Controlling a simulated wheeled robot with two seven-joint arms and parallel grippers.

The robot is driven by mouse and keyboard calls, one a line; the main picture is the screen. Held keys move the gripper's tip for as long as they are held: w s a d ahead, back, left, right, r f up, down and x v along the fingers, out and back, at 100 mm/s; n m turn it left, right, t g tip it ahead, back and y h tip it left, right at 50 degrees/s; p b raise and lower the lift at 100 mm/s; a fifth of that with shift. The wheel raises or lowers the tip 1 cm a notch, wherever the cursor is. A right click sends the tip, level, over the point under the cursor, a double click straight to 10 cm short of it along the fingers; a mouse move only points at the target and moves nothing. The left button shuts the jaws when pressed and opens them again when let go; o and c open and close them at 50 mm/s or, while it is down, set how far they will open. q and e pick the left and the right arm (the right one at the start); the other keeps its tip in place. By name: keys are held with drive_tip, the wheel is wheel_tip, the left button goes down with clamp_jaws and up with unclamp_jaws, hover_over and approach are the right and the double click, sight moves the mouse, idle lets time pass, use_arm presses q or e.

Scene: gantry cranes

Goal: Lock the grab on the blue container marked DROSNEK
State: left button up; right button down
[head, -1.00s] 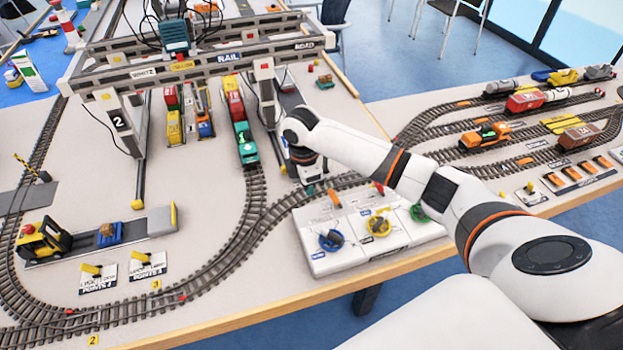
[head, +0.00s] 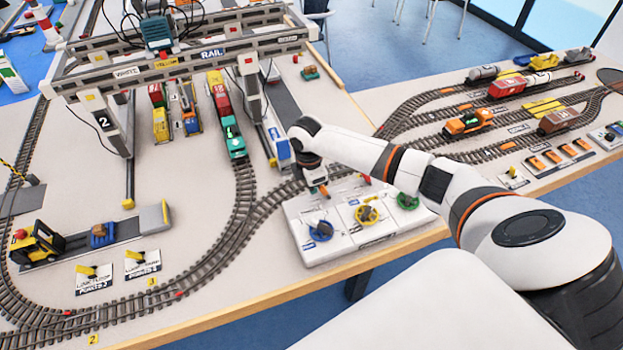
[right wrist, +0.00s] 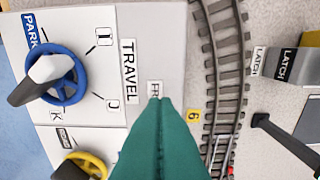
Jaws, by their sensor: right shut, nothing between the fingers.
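My right gripper (head: 316,186) is shut and empty at the far left corner of the white control board (head: 345,243). In the right wrist view its teal fingers (right wrist: 160,110) point at the board's edge beside the TRAVEL label, apart from the blue wheel (right wrist: 70,78). A LATCH plate (right wrist: 285,65) lies across the track. The gantry crane (head: 212,54) carries a teal trolley (head: 158,32); I cannot make out the grab or its lock. A blue block (head: 281,147) stands by the crane's right leg; its lettering is unreadable, and I cannot identify the DROSNEK container. My left gripper is out of view.
The board also has a yellow wheel (head: 367,214) and a green wheel (head: 407,201). Curved track (head: 240,215) passes close to the board. Freight wagons stand at the right, including a red wagon (head: 503,88).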

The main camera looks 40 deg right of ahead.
drive_tip(key=shift+r, duration=0.1)
drive_tip(key=shift+s+d+r+y+p, duration=0.15)
drive_tip(key=shift+d+r+y+p, duration=0.1)
drive_tip(key=shift+d+y+p, duration=0.35)
drive_tip(key=shift+s+d+r+t+y, duration=0.15)
drive_tip(key=shift+d+t+y, duration=0.2)
drive_tip(key=shift+y, duration=0.45)
drive_tip(key=shift+s+d+y+b, duration=0.15)
drive_tip(key=shift+d+y+b, duration=0.35)
drive_tip(key=shift+d+y, duration=0.25)
drive_tip(key=shift+s+d+t+y+b, duration=0.15)
drive_tip(key=shift+d+t+y+b, duration=0.35)
drive_tip(key=shift+y+b, duration=0.45)
drive_tip(key=shift+d+y, duration=0.25)
drive_tip(key=shift+y, duration=0.05)
drive_tip(key=shift+a+r+p, duration=0.1)
drive_tip(key=shift+r+p, duration=0.55)
drive_tip(key=shift+r, duration=0.45)
